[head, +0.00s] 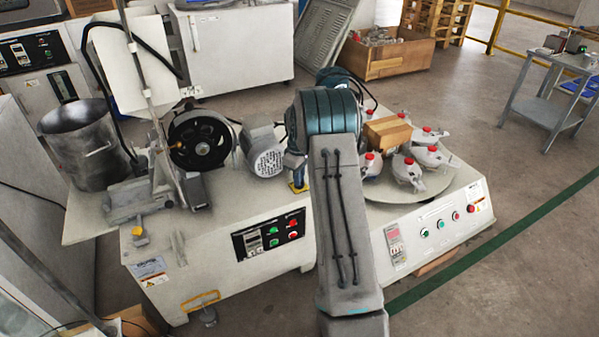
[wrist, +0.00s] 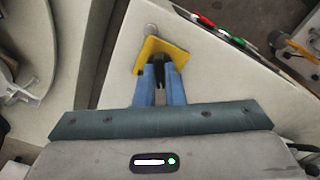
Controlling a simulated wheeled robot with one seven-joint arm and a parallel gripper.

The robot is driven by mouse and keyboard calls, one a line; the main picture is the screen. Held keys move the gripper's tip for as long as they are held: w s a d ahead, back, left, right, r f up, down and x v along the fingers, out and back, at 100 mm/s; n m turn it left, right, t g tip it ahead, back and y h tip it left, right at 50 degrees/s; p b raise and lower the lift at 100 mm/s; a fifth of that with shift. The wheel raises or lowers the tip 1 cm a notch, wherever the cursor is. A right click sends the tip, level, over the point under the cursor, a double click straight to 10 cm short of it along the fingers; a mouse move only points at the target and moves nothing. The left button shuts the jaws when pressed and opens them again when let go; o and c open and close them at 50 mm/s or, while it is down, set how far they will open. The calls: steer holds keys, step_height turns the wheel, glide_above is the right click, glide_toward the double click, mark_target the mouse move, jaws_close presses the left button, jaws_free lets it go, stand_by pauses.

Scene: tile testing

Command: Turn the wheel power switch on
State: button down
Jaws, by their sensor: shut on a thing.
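The wheel power switch shows in the wrist view as a yellow plate (wrist: 163,52) on the white machine top, with a dark knob (wrist: 158,70) on it. My gripper (wrist: 158,76) has its two blue fingers on either side of the dark knob and is shut on it. The fingertips overlap the near edge of the plate, and part of the knob is hidden between them. In the head view the yellow plate (head: 298,188) shows just left of my arm, below my gripper (head: 298,178). Whether the switch is on cannot be told.
A grey motor (head: 262,152) and black wheel (head: 200,140) stand left of my gripper. A round table (head: 425,188) with several red-capped pots and a wooden block (head: 387,132) is to the right. Front panel buttons (head: 268,233) lie below. A metal pot (head: 85,145) is far left.

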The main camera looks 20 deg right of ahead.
steer(key=m+p, duration=0.1)
steer(key=m, duration=0.1)
steer(key=m+p, duration=0.1)
steer(key=shift+r+m+p, duration=0.2)
steer(key=shift+m+p, duration=0.2)
steer(key=m+p, duration=0.2)
steer(key=m, duration=0.1)
steer(key=shift+m, duration=0.3)
steer(key=m+p, duration=0.2)
steer(key=m, duration=0.2)
steer(key=shift+f+m+p, duration=0.15)
steer(key=shift+m+p, duration=0.4)
steer(key=shift+m, duration=1.35)
steer(key=c, duration=1.5)
jaws_free()
step_height(320, 180, up, 14)
steer(key=p, duration=0.3)
steer(key=shift+f, duration=0.1)
